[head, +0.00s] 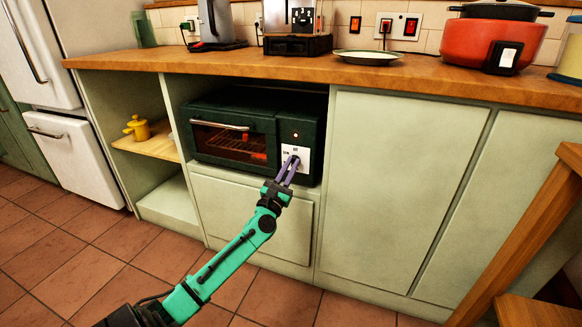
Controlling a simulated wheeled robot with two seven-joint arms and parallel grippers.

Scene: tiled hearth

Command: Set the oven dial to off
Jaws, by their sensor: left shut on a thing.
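The dark green oven (245,136) sits in an open bay under the wooden counter. Its door with a silver handle (220,126) is shut, and an orange glow shows behind the glass. A white control panel (303,156) is at the oven's lower right, with small dark lettering and a small light above it. My left gripper (290,167) reaches up to this panel, and its purple fingers are shut on the oven dial. The fingers mostly hide the dial, so I cannot tell its setting. My right gripper is not in view.
The wooden counter (270,68) overhangs the oven. It holds a kettle (214,22), a plate (368,57) and a red cooker (490,42). A yellow pot (137,128) stands on a shelf at left. A wooden stool (535,235) stands at right. The tiled floor around my arm is clear.

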